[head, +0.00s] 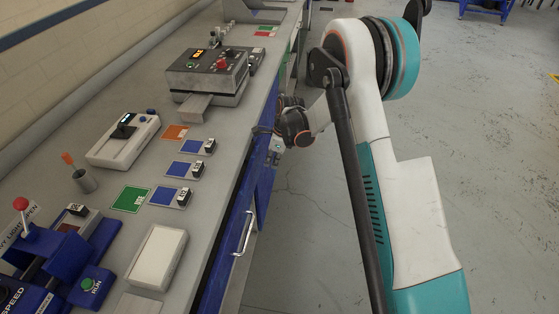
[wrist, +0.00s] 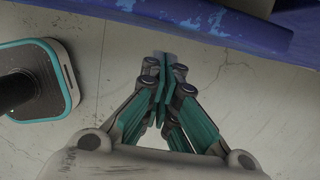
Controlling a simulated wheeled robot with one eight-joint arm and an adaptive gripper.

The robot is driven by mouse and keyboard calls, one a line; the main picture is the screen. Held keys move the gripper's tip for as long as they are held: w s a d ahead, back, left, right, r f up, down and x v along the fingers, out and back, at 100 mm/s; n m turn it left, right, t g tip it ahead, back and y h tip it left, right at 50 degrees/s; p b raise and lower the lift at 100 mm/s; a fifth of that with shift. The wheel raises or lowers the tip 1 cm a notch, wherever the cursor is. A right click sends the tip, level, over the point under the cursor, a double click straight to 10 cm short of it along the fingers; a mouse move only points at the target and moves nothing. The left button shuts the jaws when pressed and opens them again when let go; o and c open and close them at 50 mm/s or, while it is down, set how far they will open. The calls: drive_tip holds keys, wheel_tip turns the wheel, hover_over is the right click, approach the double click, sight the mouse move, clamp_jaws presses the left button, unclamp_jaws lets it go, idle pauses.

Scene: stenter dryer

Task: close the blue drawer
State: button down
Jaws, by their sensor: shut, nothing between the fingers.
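Blue drawer fronts run below the counter's edge in the head view, and one blue front (head: 236,215) carries a silver bar handle (head: 243,234). Farther along, another blue panel (head: 266,190) shows just below my wrist. I cannot tell how far any drawer stands out. In the wrist view, my gripper (wrist: 164,60) is shut and empty, its fingers together above the floor. A worn blue edge (wrist: 215,24) lies just ahead of the fingertips; I cannot tell whether they touch. In the head view, my gripper is small and dark beside the counter's edge.
The grey floor (head: 300,235) right of the counter is open.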

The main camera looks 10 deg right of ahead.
sight(258, 154)
drive_tip(key=shift+w+a, duration=0.3)
drive_tip(key=shift+a, duration=0.5)
drive_tip(key=shift+w+a, duration=0.25)
drive_tip(key=shift+a, duration=0.45)
drive_tip(key=shift+w+a, duration=0.3)
drive_tip(key=shift+a, duration=0.45)
drive_tip(key=shift+w+a, duration=0.25)
drive_tip(key=shift+a, duration=0.45)
drive_tip(key=shift+d+b, duration=0.3)
drive_tip(key=s+d+r+p, duration=0.2)
drive_tip(key=d+r, duration=0.3)
drive_tip(key=r, duration=0.5)
drive_tip(key=shift+s+d+p, duration=0.15)
drive_tip(key=shift+d+p, duration=0.2)
drive_tip(key=shift+p, duration=0.2)
